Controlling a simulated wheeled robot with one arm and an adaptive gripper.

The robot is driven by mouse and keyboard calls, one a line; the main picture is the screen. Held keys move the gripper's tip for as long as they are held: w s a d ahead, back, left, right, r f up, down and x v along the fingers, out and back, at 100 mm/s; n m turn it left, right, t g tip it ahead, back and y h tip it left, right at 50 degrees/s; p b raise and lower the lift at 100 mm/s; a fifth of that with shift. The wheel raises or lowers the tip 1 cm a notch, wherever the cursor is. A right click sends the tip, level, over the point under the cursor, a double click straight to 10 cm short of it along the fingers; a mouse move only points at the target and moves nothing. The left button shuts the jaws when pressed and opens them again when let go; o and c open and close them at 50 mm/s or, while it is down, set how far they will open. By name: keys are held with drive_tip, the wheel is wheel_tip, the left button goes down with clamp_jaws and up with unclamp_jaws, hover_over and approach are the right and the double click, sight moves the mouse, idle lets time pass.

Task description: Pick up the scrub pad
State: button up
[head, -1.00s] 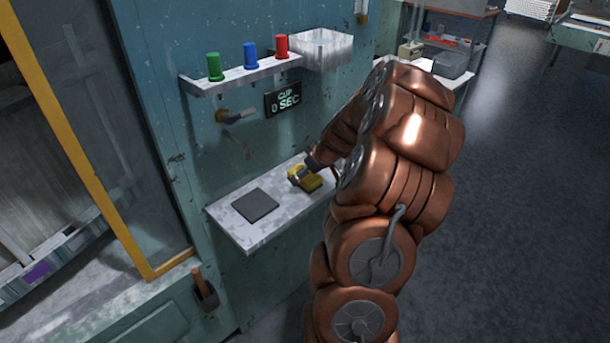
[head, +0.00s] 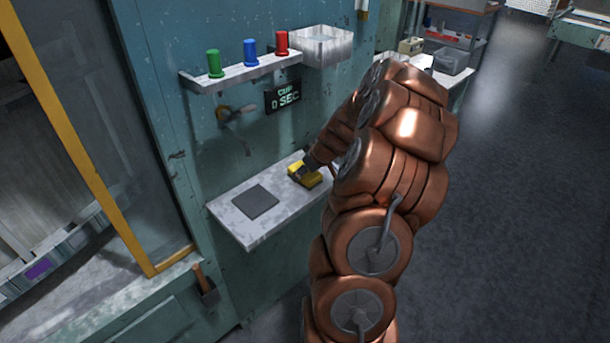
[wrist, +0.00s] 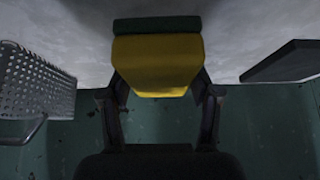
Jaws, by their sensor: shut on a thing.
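The scrub pad (head: 307,177) is a yellow block on the right part of a small wall shelf in the head view. In the wrist view the scrub pad (wrist: 156,62) shows a yellow body with a dark green layer along its far edge. My gripper (wrist: 157,88) is shut on the scrub pad, with one finger at each side of the yellow body. In the head view my gripper (head: 305,172) is at the pad from above, partly hidden by my arm. I cannot tell whether the pad still touches the shelf.
The speckled shelf (head: 238,229) carries a flat dark square pad (head: 255,202) left of the scrub pad. Above are a ledge with green (head: 215,64), blue (head: 251,52) and red (head: 281,43) capped pegs, a pale bin (head: 320,46) and a display (head: 283,97). A perforated metal basket (wrist: 35,83) shows in the wrist view.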

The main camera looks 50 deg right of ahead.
drive_tip(key=shift+c, duration=1.4)
drive_tip(key=shift+r, duration=0.1)
drive_tip(key=shift+d+r+b, duration=0.1)
drive_tip(key=shift+r+b, duration=0.5)
drive_tip(key=shift+r, duration=0.2)
drive_tip(key=shift+r+b, duration=0.35)
drive_tip(key=shift+r, duration=0.55)
drive_tip(key=shift+s+a, duration=0.5)
drive_tip(key=shift+a, duration=0.15)
drive_tip(key=s+a+r+b, duration=0.1)
drive_tip(key=s+a+b, duration=0.3)
drive_tip(key=s+a, duration=0.5)
drive_tip(key=shift+s+a+r, duration=0.2)
drive_tip(key=shift+s+a, duration=0.1)
drive_tip(key=shift+a, duration=0.65)
